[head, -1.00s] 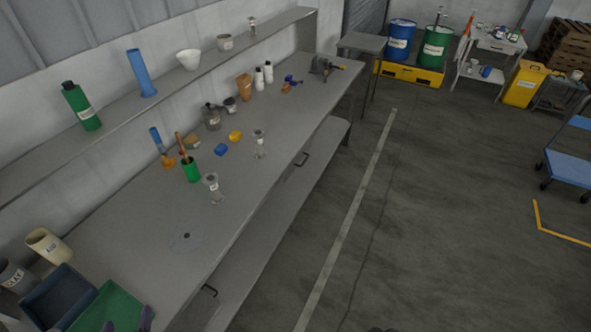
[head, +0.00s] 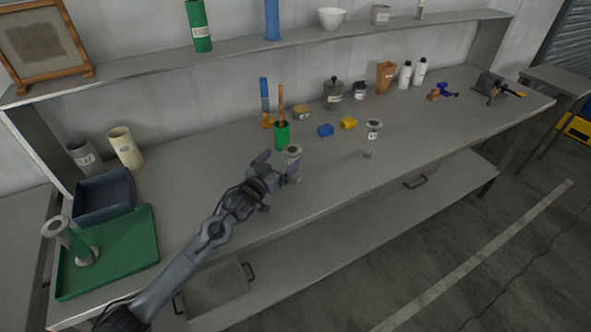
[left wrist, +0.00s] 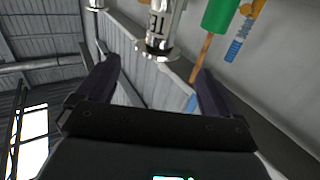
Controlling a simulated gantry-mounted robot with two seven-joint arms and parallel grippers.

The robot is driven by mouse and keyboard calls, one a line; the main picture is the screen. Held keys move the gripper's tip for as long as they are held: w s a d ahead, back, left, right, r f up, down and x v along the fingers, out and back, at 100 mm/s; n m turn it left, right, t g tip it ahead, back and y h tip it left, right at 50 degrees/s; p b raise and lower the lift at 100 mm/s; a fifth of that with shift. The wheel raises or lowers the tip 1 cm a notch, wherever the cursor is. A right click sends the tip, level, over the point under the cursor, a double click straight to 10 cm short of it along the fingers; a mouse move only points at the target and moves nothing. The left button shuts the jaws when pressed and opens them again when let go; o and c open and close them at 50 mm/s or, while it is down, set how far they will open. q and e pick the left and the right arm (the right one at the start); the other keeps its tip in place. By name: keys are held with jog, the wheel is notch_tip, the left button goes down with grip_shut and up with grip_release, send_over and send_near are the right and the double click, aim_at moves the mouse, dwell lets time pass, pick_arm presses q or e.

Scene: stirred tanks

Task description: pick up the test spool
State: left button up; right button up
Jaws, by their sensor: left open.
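A small metal-and-clear spool (head: 293,160) with wide end flanges and a pale label stands upright on the workbench, just in front of a green cup. My left gripper (head: 279,165) is open around or just short of it, with purple fingertips on either side in the head view. I cannot tell by label which is the test spool. My right gripper is out of view.
The green cup (head: 282,136) holding a brown-handled tool is close behind the near spool. A dark blue bin (head: 103,196) is at left. The bench's front right is clear.

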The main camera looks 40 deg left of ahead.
aim_at(295, 147)
pick_arm(q)
jog(key=shift+w+a+f+b, duration=0.15)
jog(key=shift+w+b, duration=0.1)
jog(key=shift+w, duration=1.05)
jog(key=shift+w+a+b, duration=0.15)
jog(key=shift+w+b, duration=0.05)
jog(key=shift+w, duration=1.1)
jog(key=shift+w+a+f+b, duration=0.15)
jog(key=shift+w+b, duration=0.25)
jog(key=shift+w, duration=1.55)
jog(key=shift+c, duration=0.2)
jog(key=c, duration=1.6)
jog(key=shift+o, duration=0.2)
